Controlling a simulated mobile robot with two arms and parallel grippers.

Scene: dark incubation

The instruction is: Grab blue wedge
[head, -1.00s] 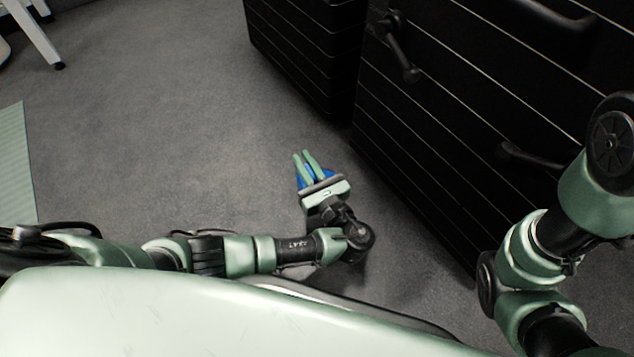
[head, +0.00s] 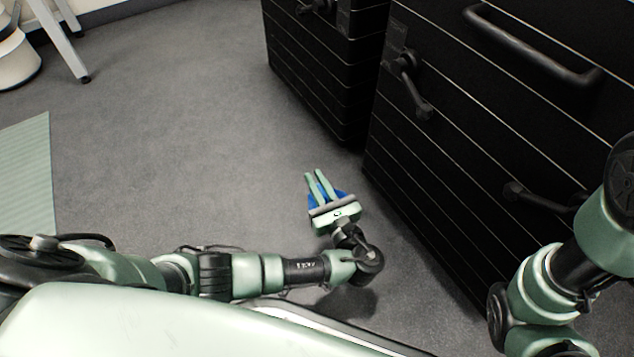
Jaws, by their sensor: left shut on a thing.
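The blue wedge (head: 313,199) is at the fingers of my left gripper (head: 319,180), near the middle of the head view. Blue shows on both sides of the fingers and between them; the fingers and palm hide the rest. My left gripper is shut on the wedge, its fingers pointing away from me over the grey floor. I cannot tell whether the wedge touches the floor. My right arm shows at the right edge, but its gripper is out of view.
Black drawer cabinets (head: 450,130) with dark handles stand close by on the right and at the back. A pale green mat (head: 28,175) lies at the left. White furniture legs (head: 62,45) stand at the far left. The grey floor (head: 190,130) between is clear.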

